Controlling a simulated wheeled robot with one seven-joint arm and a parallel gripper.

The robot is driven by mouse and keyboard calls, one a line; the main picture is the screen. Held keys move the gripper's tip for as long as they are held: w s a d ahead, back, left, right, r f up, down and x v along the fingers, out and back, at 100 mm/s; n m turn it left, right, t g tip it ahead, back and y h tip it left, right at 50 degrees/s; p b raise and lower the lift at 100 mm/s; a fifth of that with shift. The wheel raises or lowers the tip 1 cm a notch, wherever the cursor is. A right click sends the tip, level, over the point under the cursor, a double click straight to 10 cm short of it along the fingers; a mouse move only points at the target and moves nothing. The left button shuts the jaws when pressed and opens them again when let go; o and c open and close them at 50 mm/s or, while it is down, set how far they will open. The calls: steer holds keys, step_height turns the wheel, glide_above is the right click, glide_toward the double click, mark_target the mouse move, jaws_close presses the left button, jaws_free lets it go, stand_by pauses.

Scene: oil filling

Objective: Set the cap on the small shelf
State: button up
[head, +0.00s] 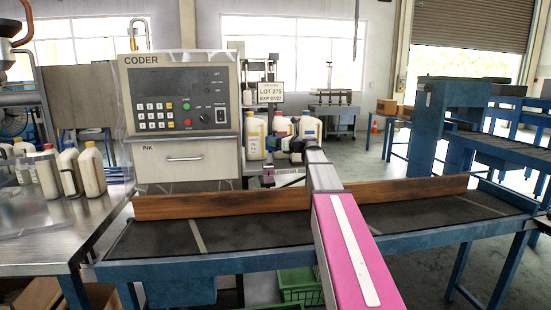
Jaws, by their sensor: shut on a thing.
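My arm reaches forward over the conveyor. My gripper (297,146) is at its far end, small and dark, in front of the white bottles. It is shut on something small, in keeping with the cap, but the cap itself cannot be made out. White bottles with labels (255,138) stand behind and beside the gripper, right of the coder machine. A small grey ledge (290,178), which may be the small shelf, sits below the gripper, partly hidden by my arm. A small purple-pink piece (267,176) is at its left end.
The coder machine (182,120) stands close on the left. A brown guide rail (420,188) runs along the dark conveyor (440,212). Several bottles, including a white one (92,170), stand on the steel table at left. A green crate (300,286) is below the conveyor.

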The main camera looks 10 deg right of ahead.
steer(key=shift+f, duration=3.3)
steer(key=shift+f, duration=0.6)
steer(key=o, duration=0.9)
steer(key=shift+r, duration=0.35)
steer(key=v, duration=1.2)
steer(key=shift+r, duration=0.3)
